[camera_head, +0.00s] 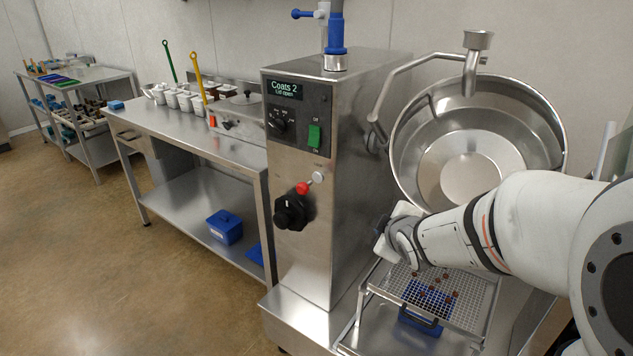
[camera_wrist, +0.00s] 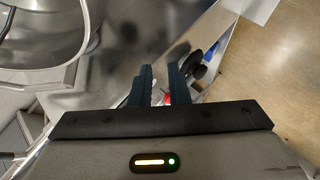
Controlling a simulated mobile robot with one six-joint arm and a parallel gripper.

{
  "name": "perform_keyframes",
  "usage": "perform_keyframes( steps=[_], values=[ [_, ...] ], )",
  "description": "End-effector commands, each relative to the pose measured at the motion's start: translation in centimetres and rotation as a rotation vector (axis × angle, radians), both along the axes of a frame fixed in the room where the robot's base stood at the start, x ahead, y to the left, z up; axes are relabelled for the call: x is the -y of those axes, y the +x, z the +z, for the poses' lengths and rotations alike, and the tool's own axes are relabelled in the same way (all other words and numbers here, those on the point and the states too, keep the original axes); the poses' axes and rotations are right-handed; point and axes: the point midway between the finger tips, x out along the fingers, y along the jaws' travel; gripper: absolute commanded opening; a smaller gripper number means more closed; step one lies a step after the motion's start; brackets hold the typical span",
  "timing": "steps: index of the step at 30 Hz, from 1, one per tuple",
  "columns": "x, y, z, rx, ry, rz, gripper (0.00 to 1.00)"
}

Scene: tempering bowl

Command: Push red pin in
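The red pin (camera_head: 302,188) is on the front of the steel machine, just above a black knob (camera_head: 289,212) and beside a pale round-ended lever (camera_head: 318,177). In the wrist view a bit of the red pin (camera_wrist: 167,98) shows between my fingers, low in the gap. My gripper (camera_head: 381,240) is to the right of the machine's front, apart from the pin. In the wrist view my gripper (camera_wrist: 160,70) has its two dark fingers a little apart, with nothing held between them. The black knob (camera_wrist: 196,68) lies just right of the fingers there.
A steel bowl (camera_head: 408,150) is behind my arm, with a mesh tray (camera_head: 465,313) holding small brown pieces below it. A green switch (camera_head: 314,136) and a display (camera_head: 286,88) are higher on the machine. A steel table (camera_head: 190,131) stands left. Open floor (camera_head: 130,260) lies in front.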

Motion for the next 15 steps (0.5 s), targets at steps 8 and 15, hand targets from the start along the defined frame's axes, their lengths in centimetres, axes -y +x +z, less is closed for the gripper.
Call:
perform_keyframes(
  steps=[8, 15],
  values=[
    [-9.0, 4.3, -2.9, 0.434, -0.180, 0.495, 0.00],
    [-13.5, 3.8, -3.5, 0.703, -0.218, 0.705, 0.00]
  ],
)
